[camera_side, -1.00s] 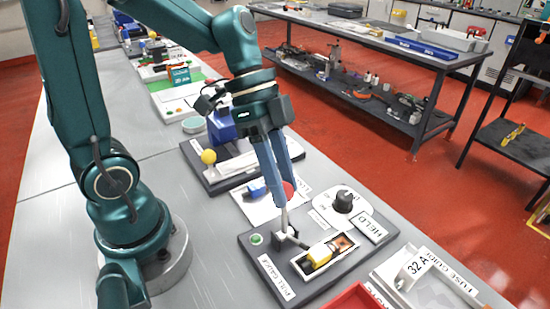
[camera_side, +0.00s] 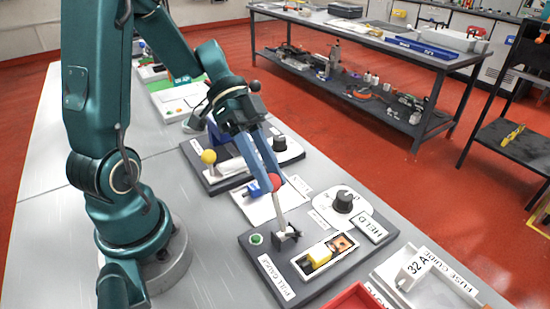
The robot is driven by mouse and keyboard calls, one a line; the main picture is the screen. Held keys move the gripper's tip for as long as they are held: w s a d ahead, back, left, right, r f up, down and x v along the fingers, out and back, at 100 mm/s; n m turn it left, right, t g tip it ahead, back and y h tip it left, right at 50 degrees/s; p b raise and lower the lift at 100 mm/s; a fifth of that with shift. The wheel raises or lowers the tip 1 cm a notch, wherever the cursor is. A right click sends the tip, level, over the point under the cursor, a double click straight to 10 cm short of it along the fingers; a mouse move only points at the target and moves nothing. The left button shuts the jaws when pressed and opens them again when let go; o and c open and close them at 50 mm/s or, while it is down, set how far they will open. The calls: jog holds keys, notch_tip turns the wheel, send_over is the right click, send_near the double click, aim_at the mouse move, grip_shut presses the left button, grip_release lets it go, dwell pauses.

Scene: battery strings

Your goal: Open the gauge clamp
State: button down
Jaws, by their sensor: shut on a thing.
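The gauge clamp (camera_side: 285,233) is a small dark bracket on the dark grey "PULL GAUGE" board (camera_side: 258,283). Its pale lever (camera_side: 278,212) rises from it, leaning to the upper left, with a red ball (camera_side: 277,178) near the top. My gripper (camera_side: 270,184) has its blue fingers shut on the lever at the ball, partly hiding it. A green button (camera_side: 256,239) is left of the clamp.
A black dial (camera_side: 343,201) on a white plate and a "HELD" sign (camera_side: 370,228) stand to the right. Behind is another board with a yellow ball (camera_side: 208,156). A red tray (camera_side: 358,299) and a "32 A" fuse guide (camera_side: 418,268) lie in front.

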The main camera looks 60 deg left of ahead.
jog(key=shift+a+f, duration=0.1)
jog(key=shift+a, duration=0.05)
jog(key=c, duration=0.5)
grip_release()
jog(key=shift+v, duration=2.55)
